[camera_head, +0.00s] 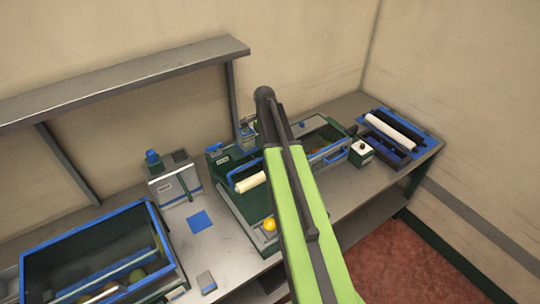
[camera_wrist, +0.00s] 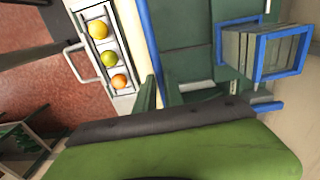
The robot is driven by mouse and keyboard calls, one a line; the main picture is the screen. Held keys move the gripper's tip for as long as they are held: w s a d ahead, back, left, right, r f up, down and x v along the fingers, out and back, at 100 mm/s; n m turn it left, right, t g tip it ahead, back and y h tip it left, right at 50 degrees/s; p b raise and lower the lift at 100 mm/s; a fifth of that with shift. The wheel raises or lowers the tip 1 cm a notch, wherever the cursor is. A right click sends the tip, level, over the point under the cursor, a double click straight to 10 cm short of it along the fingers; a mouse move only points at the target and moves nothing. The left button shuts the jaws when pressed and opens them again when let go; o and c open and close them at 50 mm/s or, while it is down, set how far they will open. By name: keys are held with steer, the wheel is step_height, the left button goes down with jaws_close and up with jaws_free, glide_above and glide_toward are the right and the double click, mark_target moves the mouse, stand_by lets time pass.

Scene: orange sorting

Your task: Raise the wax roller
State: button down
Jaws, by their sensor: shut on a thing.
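The wax roller (camera_head: 250,183) is a cream cylinder. In the head view its left end shows beside my green arm, in front of a blue-rimmed green housing; the rest is behind the arm. In the wrist view the roller (camera_wrist: 144,66) is a pale strip between a blue bar and a fruit lane. My gripper's dark green fingers (camera_wrist: 149,95) are at the near end of this strip, shut on the roller. The arm hides the gripper in the head view. Whether the roller is clear of its seat cannot be told.
A blue-rimmed crate (camera_head: 164,279) stands at the front left. A tray (camera_head: 433,141) with a white roller (camera_head: 395,129) is at the right end. A shelf (camera_head: 120,88) overhangs the back left.

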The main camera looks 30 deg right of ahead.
steer(key=w+r+p, duration=0.2)
steer(key=w+r, duration=0.1)
steer(key=w, duration=0.2)
steer(key=shift+w+a+r+p, duration=0.25)
steer(key=shift+w+p, duration=0.05)
steer(key=shift+w, duration=0.2)
steer(key=c, duration=1.6)
jaws_free()
steer(key=shift+o, duration=0.7)
steer(key=shift+w+f, duration=0.15)
steer(key=shift+w, duration=0.05)
steer(key=shift+s, duration=0.1)
steer(key=shift+s, duration=0.1)
step_height(320, 180, up, 8)
steer(key=p, duration=0.7)
steer(key=shift+f+p, duration=0.25)
steer(key=shift+p, duration=0.05)
